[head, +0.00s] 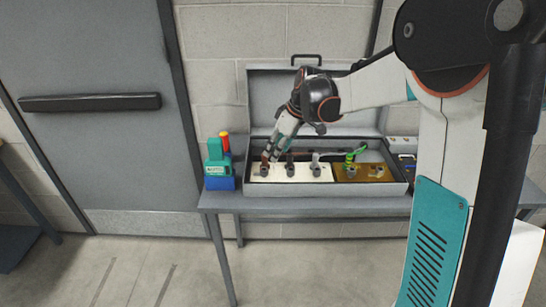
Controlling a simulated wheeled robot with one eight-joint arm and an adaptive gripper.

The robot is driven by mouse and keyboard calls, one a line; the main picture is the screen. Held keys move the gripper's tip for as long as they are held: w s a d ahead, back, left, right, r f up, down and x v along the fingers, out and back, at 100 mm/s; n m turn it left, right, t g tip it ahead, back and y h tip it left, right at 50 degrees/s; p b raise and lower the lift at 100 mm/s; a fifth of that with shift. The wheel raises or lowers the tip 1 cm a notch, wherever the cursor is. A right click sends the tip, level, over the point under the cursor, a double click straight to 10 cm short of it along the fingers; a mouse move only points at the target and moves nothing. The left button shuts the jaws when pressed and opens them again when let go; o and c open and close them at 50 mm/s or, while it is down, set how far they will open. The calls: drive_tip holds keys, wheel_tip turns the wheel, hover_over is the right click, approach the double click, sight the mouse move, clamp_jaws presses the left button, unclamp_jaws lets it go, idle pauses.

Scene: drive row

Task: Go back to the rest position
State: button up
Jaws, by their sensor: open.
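My gripper (275,152) points down over the left end of the open grey case (396,188) on the table. Its fingers are close to the leftmost fitting (264,168) on the white panel (290,179). I cannot tell whether they touch it. The fingertips are small and partly blend with the fitting. My arm reaches in from the right and hides part of the case's raised lid (262,95).
The grey table (225,203) stands against a block wall. A blue and teal item (217,170) with a red and yellow top sits left of the case. The brown panel (375,173) bears a green part (349,158). A grey door (90,60) is at left. The floor in front is clear.

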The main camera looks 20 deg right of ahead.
drive_tip(key=shift+s+d+r, duration=0.15)
drive_tip(key=shift+s+r, duration=0.05)
drive_tip(key=shift+r, duration=0.4)
drive_tip(key=s+a+r+m+t+h, duration=0.1)
drive_tip(key=s+a+r+m, duration=0.15)
drive_tip(key=s, duration=0.45)
drive_tip(key=s+a+r+m, duration=0.1)
drive_tip(key=s+r, duration=0.3)
drive_tip(key=s, duration=0.3)
drive_tip(key=s+f+m+t+h, duration=0.1)
drive_tip(key=s+m, duration=0.3)
drive_tip(key=s, duration=1.2)
drive_tip(key=shift+a+f+m+t+h, duration=0.3)
drive_tip(key=shift+f+m+t+h, duration=0.1)
drive_tip(key=shift+f+t, duration=0.45)
